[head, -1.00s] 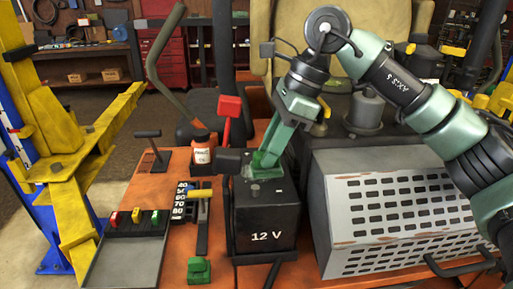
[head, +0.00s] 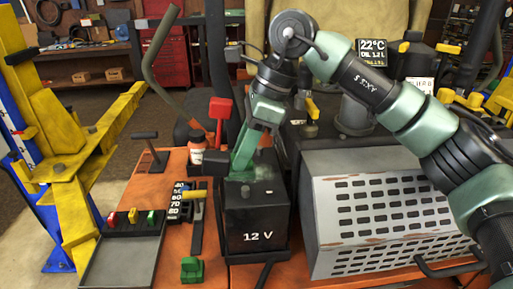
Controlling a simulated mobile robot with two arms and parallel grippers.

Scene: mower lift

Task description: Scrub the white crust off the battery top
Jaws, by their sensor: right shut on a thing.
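The black battery (head: 258,232) marked "12 V" stands upright on the orange deck, left of the perforated grey housing. My right gripper (head: 243,165) reaches down to the battery top, its fingers angled down and left. It is shut on a small green thing (head: 240,174) at or just above the top's back left part; I cannot tell its full shape or whether it touches. Only faint pale traces show on the battery top (head: 265,187), and the gripper hides part of it. My left gripper is not in view.
The perforated housing (head: 390,215) is close at right.

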